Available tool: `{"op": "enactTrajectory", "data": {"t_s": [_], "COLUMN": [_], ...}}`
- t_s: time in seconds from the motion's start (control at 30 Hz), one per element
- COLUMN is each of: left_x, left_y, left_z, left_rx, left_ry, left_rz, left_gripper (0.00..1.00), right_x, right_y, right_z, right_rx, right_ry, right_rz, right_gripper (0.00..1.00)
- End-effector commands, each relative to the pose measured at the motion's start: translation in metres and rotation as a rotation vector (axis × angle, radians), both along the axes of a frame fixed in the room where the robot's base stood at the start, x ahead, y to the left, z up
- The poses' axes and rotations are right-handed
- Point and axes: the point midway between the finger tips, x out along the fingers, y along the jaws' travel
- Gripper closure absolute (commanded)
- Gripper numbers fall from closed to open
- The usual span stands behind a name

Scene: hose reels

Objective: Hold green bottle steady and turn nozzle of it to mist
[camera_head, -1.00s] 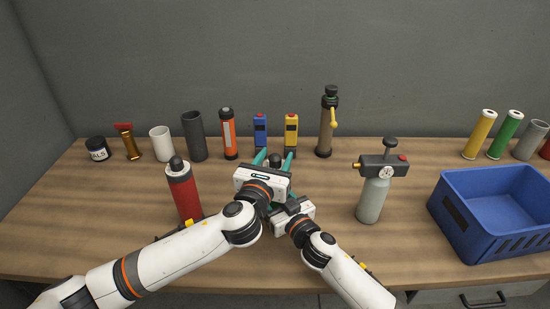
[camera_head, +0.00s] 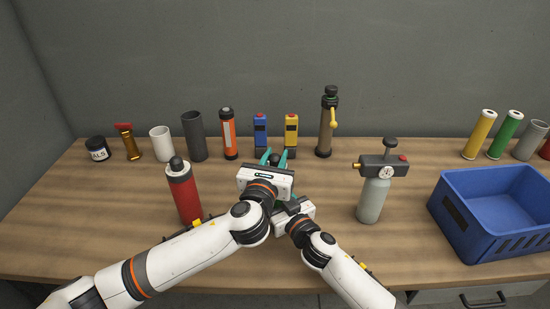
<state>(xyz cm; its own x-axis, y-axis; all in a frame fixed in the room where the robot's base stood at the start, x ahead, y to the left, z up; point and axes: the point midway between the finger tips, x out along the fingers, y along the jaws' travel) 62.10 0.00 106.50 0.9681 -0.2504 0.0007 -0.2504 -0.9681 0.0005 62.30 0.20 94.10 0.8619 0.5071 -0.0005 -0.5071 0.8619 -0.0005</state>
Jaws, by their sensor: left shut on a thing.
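My left gripper (camera_head: 274,157) reaches to the middle of the table, its teal fingers on both sides of a dark nozzle top (camera_head: 275,160). It is shut on this nozzle. The body of the green bottle is hidden behind my left gripper's white housing. My right gripper's housing (camera_head: 294,212) is just below and to the right of the left one, low over the table. Its fingers are hidden behind the left gripper, so its hold on the bottle cannot be seen.
A red bottle (camera_head: 184,196) stands left of my grippers, close to my left arm. A grey bottle with a gauge (camera_head: 372,200) stands to the right, beside a blue crate (camera_head: 480,222). A row of tubes and tools, including an orange flashlight (camera_head: 228,135), lines the back.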

Motion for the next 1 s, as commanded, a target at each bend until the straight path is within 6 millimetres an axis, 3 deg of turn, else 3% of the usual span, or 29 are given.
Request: {"op": "enactTrajectory", "data": {"t_s": [1.0], "left_x": [0.0005], "left_y": [0.0013], "left_z": [-0.001], "left_rx": [0.002], "left_ry": [0.004], "left_rz": [0.774], "left_gripper": [0.95], "right_x": [-0.0004], "right_y": [0.0003], "right_z": [0.0002], "right_rx": [0.001], "right_ry": [-0.001], "right_rz": [0.001], "right_gripper": [0.76]}}
